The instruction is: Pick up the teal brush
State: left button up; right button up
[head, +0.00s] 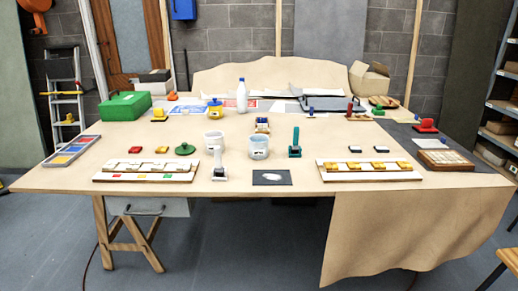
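The teal brush (296,140) stands upright near the middle of the table (120,138), just right of a whitish cup (258,146). Its handle points up, and its dark lower end is at the table top. It looks clear of the cup. A similar white upright tool (219,166) stands to the left and nearer the front edge. Neither of my grippers shows in the head view.
Two white racks, at left (120,170) and right (345,170), lie along the front, the right one holding yellow pieces. A dark card (272,178) lies between them. Another cup (214,140) stands behind the white tool. A white bottle (241,97) stands farther back.

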aim_at(296, 147)
jog(key=i+j, duration=0.4)
jog(key=i, duration=0.15)
jog(key=i+j+z, duration=0.1)
jog(key=i+j, duration=0.3)
jog(key=i, duration=0.2)
